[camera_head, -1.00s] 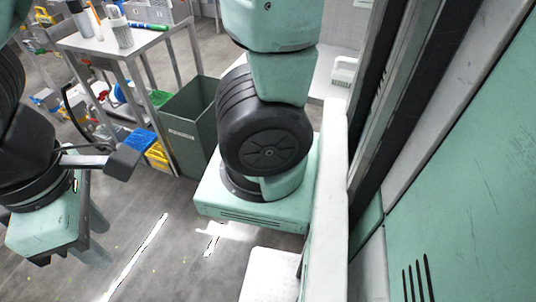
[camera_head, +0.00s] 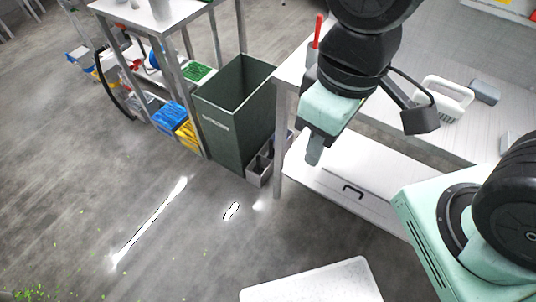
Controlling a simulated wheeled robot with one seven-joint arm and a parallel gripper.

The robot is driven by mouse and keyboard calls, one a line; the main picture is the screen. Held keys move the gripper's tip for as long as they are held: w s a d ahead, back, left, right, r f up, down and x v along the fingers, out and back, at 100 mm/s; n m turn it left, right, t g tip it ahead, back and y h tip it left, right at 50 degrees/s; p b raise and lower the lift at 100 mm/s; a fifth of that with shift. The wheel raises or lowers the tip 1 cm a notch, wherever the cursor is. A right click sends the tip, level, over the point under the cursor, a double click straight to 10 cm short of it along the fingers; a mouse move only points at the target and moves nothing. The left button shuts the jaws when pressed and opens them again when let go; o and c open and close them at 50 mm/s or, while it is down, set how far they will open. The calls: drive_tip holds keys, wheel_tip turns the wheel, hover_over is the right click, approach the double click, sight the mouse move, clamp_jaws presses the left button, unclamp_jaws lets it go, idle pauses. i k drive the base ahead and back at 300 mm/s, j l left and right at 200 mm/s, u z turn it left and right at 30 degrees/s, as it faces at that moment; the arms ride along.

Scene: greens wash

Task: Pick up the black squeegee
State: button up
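My gripper (camera_head: 315,152) points down at the front edge of the table on the right. Its pale green body hides part of the table, and its fingers show edge-on, so their opening cannot be made out. I see no clearly recognisable squeegee. A small black bracket-shaped thing (camera_head: 353,188) shows on the white lower shelf (camera_head: 335,168), below and right of my gripper and apart from it. I cannot tell whether it is the black squeegee or a handle.
A red-handled thing (camera_head: 317,32) stands behind my arm. A dark green bin (camera_head: 235,110) and blue (camera_head: 169,117) and yellow (camera_head: 188,135) crates stand left.

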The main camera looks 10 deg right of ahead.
sight(271, 150)
drive_tip(key=k+j, duration=0.1)
drive_tip(key=j+z, duration=1.2)
drive_tip(key=j, duration=0.25)
drive_tip(key=j+z, duration=0.3)
drive_tip(key=j, duration=0.3)
drive_tip(key=j+u, duration=0.1)
drive_tip(key=j, duration=0.55)
drive_tip(key=i+j, duration=0.1)
drive_tip(key=j, duration=0.5)
drive_tip(key=j+u, duration=0.45)
drive_tip(key=i+j+u, duration=0.1)
drive_tip(key=j+u, duration=0.15)
drive_tip(key=u, duration=0.2)
